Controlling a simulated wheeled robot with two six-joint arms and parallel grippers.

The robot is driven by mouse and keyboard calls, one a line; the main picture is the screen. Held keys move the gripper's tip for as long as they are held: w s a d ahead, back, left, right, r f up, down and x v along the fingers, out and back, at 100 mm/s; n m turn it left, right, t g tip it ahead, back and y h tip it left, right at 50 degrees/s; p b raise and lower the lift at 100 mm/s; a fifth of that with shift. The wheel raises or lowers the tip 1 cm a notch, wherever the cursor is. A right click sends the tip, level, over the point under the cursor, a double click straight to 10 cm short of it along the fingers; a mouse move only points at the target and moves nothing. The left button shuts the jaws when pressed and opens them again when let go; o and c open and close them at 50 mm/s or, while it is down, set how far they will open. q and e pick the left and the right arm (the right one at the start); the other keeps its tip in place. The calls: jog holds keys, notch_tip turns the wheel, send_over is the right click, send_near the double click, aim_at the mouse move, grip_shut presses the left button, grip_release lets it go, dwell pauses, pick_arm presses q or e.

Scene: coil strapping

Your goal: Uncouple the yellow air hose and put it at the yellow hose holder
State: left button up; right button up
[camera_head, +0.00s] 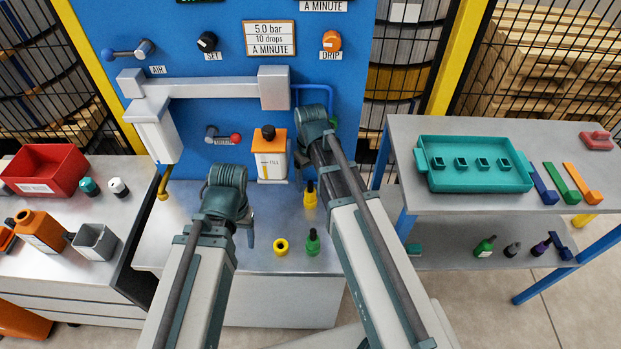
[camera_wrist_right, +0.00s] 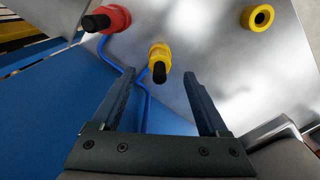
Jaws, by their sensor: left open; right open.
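A yellow hose fitting with a black end (camera_head: 310,195) stands at the back of the steel bench, just below my right gripper (camera_head: 303,163). In the right wrist view, the yellow fitting (camera_wrist_right: 158,60) shows ahead, between the open fingers of my right gripper (camera_wrist_right: 154,78). The fingers hold nothing; their exact distance from it is unclear. A yellow ring, which looks like the yellow hose holder (camera_head: 281,247), lies empty nearer the bench's front edge; it also shows in the right wrist view (camera_wrist_right: 257,18). My left gripper (camera_head: 248,232) is over the bench left of the ring, its fingers mostly hidden.
A green fitting (camera_head: 313,242) stands right of the ring. A red fitting (camera_wrist_right: 107,20) is left of the yellow one in the wrist view. An orange-topped container (camera_head: 270,165) stands by the blue panel (camera_head: 225,35). Side tables hold a red bin (camera_head: 45,170) and a teal tray (camera_head: 475,177).

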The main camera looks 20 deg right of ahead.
pick_arm(q)
jog(key=shift+f+b, duration=1)
jog(key=shift+f, duration=0.5)
pick_arm(e)
jog(key=shift+f, duration=1.55)
jog(key=shift+c, duration=0.3)
grip_shut()
pick_arm(q)
jog(key=shift+r+p, duration=0.65)
jog(key=shift+p, duration=0.05)
pick_arm(e)
jog(key=shift+r, duration=0.7)
jog(key=c, duration=0.7)
grip_release()
grip_shut()
